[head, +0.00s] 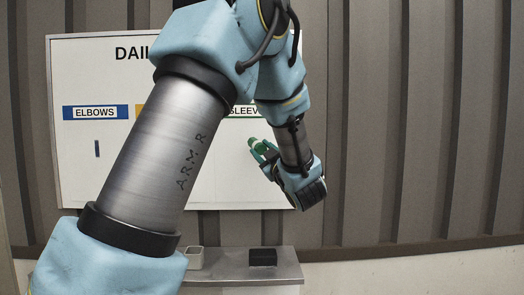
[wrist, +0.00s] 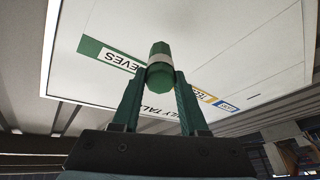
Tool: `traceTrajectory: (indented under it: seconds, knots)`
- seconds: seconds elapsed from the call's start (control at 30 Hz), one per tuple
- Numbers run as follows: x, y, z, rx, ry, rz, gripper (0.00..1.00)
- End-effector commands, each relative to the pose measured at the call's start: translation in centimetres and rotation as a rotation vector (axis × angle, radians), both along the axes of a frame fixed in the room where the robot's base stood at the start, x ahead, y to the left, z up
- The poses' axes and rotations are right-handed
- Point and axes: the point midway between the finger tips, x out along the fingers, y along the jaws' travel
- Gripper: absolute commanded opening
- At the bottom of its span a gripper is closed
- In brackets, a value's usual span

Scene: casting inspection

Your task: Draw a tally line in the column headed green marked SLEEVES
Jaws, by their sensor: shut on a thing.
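My gripper (wrist: 160,84) is shut on a green marker (wrist: 160,70) with a pale band, held between its two fingers. In the head view my gripper (head: 266,152) and the marker (head: 255,144) are in front of the board, below the SLEEVES heading. The whiteboard (head: 75,185) hangs on the wall. Its green SLEEVES heading (head: 244,111) is partly hidden by my arm; it also shows, upside down, in the wrist view (wrist: 110,54). I cannot tell whether the marker's tip touches the board. No line shows in the visible part of the SLEEVES column.
The blue ELBOWS heading (head: 95,112) is at left with a short dark mark (head: 97,148) below it. An orange heading is mostly behind my arm. A grey ledge (head: 230,276) below the board holds a black block (head: 262,257) and a small pale container (head: 195,258).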

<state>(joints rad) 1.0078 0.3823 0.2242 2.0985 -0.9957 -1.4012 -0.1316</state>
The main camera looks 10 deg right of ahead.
Motion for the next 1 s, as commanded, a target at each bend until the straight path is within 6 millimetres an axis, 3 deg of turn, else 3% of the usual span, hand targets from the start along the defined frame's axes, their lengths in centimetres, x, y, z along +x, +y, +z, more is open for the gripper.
traceTrajectory:
  seconds: [1.0]
  knots:
    - [1.2, -0.2, 0.0, 0.000, 0.000, 0.001, 0.00]
